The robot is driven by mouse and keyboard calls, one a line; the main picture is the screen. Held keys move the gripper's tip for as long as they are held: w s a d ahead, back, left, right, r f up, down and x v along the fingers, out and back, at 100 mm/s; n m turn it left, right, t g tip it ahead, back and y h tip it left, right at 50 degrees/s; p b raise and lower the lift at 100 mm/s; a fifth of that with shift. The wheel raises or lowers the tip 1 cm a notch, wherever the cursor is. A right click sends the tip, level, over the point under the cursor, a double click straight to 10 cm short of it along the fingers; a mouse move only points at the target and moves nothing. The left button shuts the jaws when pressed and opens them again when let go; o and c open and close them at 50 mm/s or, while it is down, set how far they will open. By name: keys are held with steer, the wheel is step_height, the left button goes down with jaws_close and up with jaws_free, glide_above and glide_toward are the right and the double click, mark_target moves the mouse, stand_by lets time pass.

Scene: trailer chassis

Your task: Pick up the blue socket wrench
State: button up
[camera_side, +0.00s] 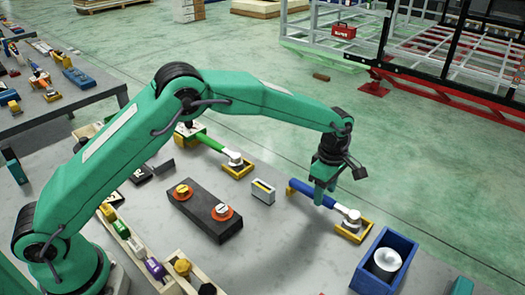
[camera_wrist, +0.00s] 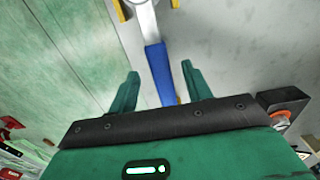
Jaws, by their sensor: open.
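The blue socket wrench (camera_side: 305,191) has a blue handle and a silver head, and lies across yellow holders on the grey table. Its silver head rests at the yellow holder (camera_side: 352,228) on the right. My gripper (camera_side: 322,196) is over the blue handle and hides part of it. In the wrist view the blue handle (camera_wrist: 160,72) runs between the two green fingers of my gripper (camera_wrist: 160,82), with a gap on each side. The fingers are open and empty. I cannot tell how far their tips are above the table.
A blue box (camera_side: 384,262) with a silver cylinder stands right of the wrench. A small grey block (camera_side: 263,192) and a dark block with orange knobs (camera_side: 205,212) stand to the left. A green-handled wrench (camera_side: 212,143) lies farther back. The table edge is close behind the blue wrench.

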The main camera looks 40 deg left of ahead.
mark_target(325, 197)
steer(key=shift+d+f, duration=0.1)
steer(key=shift+f, duration=2.2)
steer(key=shift+r, duration=0.1)
jaws_close()
